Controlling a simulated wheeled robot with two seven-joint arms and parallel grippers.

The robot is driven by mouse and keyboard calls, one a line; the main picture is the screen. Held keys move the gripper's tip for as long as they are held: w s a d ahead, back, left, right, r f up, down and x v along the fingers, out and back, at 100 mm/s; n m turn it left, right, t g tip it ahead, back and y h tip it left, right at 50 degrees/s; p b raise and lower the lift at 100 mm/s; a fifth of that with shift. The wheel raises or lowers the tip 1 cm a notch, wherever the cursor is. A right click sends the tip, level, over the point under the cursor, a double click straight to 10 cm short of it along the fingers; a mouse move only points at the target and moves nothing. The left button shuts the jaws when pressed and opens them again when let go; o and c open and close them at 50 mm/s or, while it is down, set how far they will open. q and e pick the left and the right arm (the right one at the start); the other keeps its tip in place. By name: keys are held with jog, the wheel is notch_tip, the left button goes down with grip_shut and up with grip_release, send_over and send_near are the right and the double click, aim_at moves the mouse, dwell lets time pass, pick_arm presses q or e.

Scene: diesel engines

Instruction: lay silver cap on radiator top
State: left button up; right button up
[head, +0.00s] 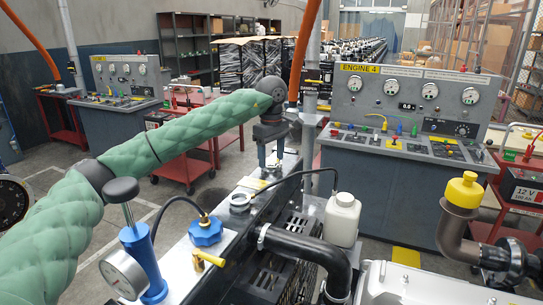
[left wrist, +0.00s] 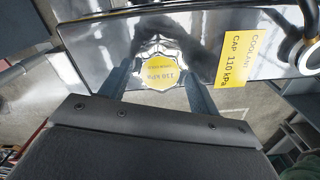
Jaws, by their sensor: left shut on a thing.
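The silver cap (left wrist: 160,54), with a yellow 110 kPa label on top, sits between the two fingers of my left gripper (left wrist: 160,85) in the left wrist view. In the head view the left gripper (head: 271,160) points down at the far end of the radiator top (head: 182,268). The cap overlaps the edge of the dark glossy top (left wrist: 100,48) in the wrist view; whether it touches is unclear. The open filler neck (head: 240,200) stands nearer the camera, and also shows at the wrist view's right edge (left wrist: 307,50). My right gripper is out of view.
A blue cap (head: 206,231), a brass valve (head: 207,258) and a blue hand pump with gauge (head: 143,250) are on the near part. A white bottle (head: 342,220) and black hose (head: 310,247) lie right. The Engine 4 console (head: 400,180) stands behind.

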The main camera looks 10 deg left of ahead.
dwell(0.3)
pick_arm(q)
jog(key=o, duration=1.5)
